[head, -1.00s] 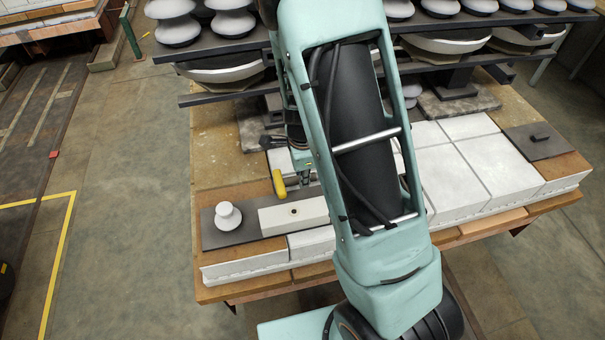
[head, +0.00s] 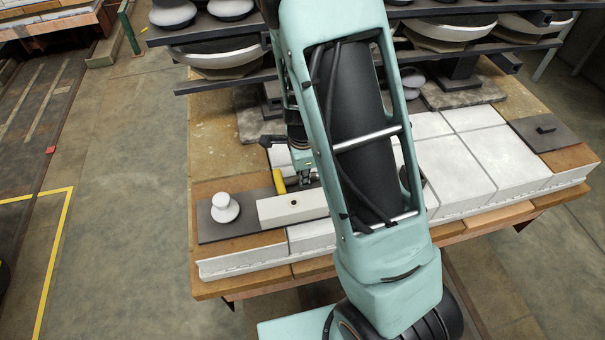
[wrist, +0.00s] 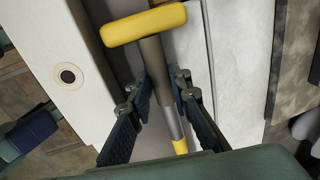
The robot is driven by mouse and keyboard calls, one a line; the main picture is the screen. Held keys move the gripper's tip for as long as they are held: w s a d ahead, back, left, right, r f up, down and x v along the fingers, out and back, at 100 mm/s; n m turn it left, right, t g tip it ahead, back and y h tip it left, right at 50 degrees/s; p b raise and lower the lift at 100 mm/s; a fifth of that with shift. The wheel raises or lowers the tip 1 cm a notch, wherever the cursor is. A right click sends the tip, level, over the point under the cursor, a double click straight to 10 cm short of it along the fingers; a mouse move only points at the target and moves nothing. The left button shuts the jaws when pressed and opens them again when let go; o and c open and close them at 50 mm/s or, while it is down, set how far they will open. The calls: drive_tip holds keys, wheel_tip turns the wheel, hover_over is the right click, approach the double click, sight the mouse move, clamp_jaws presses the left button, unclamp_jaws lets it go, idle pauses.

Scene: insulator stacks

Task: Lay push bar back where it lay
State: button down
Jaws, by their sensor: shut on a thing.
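The push bar shows in the wrist view as a grey shaft (wrist: 155,58) with a yellow crosspiece (wrist: 143,24) at the top and a yellow part lower down. My gripper (wrist: 160,85) is shut on the shaft, with a finger on each side. In the head view the yellow crosspiece (head: 279,181) shows beside the far-left end of a white block with a hole (head: 285,209). My gripper (head: 305,179) is partly hidden there by my arm, and so is most of the bar. I cannot tell whether the bar touches the surface under it.
A small white insulator (head: 225,206) stands on a dark plate (head: 213,231) at the table's left end. Large white slabs (head: 462,170) cover the right side, with another dark plate (head: 545,133) beyond. Dark racks (head: 225,82) with insulators stand behind.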

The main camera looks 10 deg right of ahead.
drive_tip(key=shift+f+b, duration=0.4)
drive_tip(key=shift+f, duration=0.1)
drive_tip(key=c, duration=1.7)
unclamp_jaws()
drive_tip(key=shift+r, duration=0.1)
